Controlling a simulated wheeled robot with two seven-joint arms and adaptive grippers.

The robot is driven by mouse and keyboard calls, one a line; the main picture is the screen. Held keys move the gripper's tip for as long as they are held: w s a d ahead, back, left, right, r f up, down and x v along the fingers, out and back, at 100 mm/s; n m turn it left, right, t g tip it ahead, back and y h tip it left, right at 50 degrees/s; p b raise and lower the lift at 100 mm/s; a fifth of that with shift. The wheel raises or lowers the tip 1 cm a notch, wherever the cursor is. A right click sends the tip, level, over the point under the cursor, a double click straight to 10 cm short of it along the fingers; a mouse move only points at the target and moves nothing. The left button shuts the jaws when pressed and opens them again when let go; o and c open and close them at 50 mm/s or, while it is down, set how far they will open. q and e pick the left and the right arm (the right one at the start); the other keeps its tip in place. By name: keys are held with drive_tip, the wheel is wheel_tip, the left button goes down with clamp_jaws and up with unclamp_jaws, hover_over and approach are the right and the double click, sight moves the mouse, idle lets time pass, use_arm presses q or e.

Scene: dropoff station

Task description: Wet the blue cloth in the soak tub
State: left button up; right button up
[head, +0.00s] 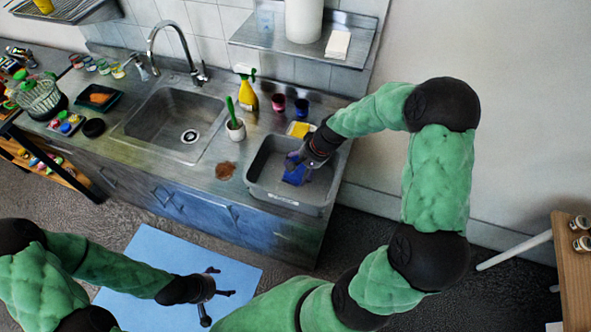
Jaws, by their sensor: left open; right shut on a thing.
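The blue cloth (294,172) hangs from my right gripper (297,162), inside the grey soak tub (283,197) at the right end of the counter. My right gripper is shut on the cloth. The tub looks part filled, but I cannot tell how much of the cloth is under the water. My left gripper (217,294) is open and empty, low over the light blue mat on the floor, away from the counter.
A sink (170,125) with a tap is left of the tub. A brush in a white pot (236,129), a yellow spray bottle (248,97), two small cups and a yellow item (299,129) stand near the tub. A shelf (300,42) hangs above.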

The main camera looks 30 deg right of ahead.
sight(301, 169)
drive_tip(key=shift+r+p, duration=3.45)
drive_tip(key=shift+r, duration=1.2)
drive_tip(key=shift+r, duration=0.1)
drive_tip(key=shift+r+p, duration=1.55)
drive_tip(key=shift+r, duration=0.4)
drive_tip(key=shift+f, duration=0.1)
